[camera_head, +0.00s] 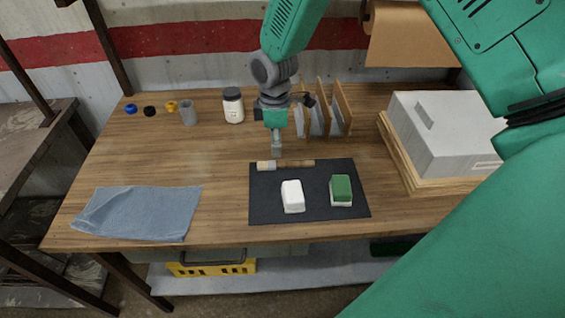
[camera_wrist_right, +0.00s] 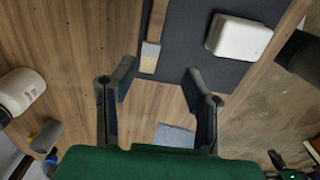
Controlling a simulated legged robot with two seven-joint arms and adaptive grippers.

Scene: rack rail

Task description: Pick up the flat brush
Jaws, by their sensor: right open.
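The flat brush (camera_head: 292,163) lies across the far left part of the dark mat (camera_head: 262,206), its pale end to the left and its brown handle to the right. In the right wrist view the brush (camera_wrist_right: 154,38) shows near the top, pale end toward the fingers. My right gripper (camera_head: 277,152) is above the brush near its pale end. In the wrist view its two fingers (camera_wrist_right: 160,82) are apart with nothing between them, and the brush lies beyond the tips. My left gripper is out of view.
On the mat are a white block (camera_head: 292,196) and a green-and-white block (camera_head: 341,189). Behind my gripper stands a wooden divider rack (camera_head: 342,105). A white jar (camera_head: 233,105), grey cup (camera_head: 188,113) and blue cloth (camera_head: 138,212) are left; a grey box (camera_head: 440,130) is right.

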